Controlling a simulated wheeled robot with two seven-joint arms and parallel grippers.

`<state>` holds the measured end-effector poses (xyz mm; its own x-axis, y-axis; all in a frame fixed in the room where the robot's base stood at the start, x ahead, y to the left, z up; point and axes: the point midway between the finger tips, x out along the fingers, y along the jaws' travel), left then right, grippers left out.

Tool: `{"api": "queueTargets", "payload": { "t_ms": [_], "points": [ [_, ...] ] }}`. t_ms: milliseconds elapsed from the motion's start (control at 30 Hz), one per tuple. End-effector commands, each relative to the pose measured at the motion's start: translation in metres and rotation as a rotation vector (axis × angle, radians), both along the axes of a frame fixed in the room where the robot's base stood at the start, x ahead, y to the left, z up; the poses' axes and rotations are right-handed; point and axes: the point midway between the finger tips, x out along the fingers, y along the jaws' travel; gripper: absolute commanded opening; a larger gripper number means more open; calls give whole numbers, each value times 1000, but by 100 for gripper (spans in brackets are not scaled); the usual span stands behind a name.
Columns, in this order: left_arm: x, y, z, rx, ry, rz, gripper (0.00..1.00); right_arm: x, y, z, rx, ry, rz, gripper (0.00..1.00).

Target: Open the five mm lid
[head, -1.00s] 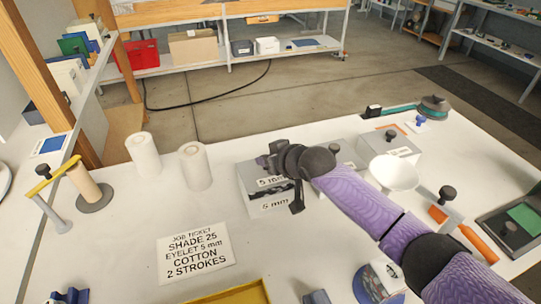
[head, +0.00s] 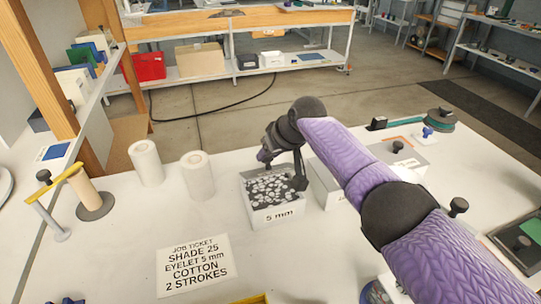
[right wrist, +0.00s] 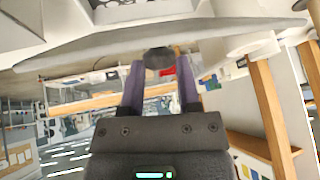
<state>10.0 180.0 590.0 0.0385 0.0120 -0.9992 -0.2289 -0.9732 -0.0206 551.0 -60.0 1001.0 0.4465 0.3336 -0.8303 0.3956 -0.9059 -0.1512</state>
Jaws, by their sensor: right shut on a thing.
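The 5 mm box (head: 258,218) stands on the white table in the head view. Its top is uncovered and small pale and dark eyelets (head: 270,188) show inside. My right gripper (head: 272,154) is above the back of this box. In the right wrist view my right gripper (right wrist: 160,75) is shut on the dark knob (right wrist: 158,58) of the lid. The pale grey lid (right wrist: 90,52) spans the upper picture as a thin plate. I cannot make out the lid in the head view. My left gripper is not in view.
Another pale box (head: 322,186) stands close right of the 5 mm box, partly behind my arm. Two white rolls (head: 197,177) stand to the left. A job ticket (head: 194,265) lies in front. A knobbed box (head: 400,153) stands at the back right.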

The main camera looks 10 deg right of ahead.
Motion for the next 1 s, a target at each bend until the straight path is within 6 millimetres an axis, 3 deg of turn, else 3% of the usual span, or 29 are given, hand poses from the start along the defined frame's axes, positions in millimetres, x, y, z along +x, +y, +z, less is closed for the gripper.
{"api": "queueTargets", "payload": {
  "t_ms": [233,267,400,733,1000],
  "points": [
    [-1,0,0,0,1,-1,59,-1,0,-2,-2,5,0,0],
    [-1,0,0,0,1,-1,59,-1,0,-2,-2,5,0,46],
    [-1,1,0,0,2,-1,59,-1,0,-1,-2,2,0,76],
    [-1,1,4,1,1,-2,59,-1,-1,3,-1,0,-1,78],
    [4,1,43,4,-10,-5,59,-23,-18,49,-1,-4,0,78]
  ]
}}
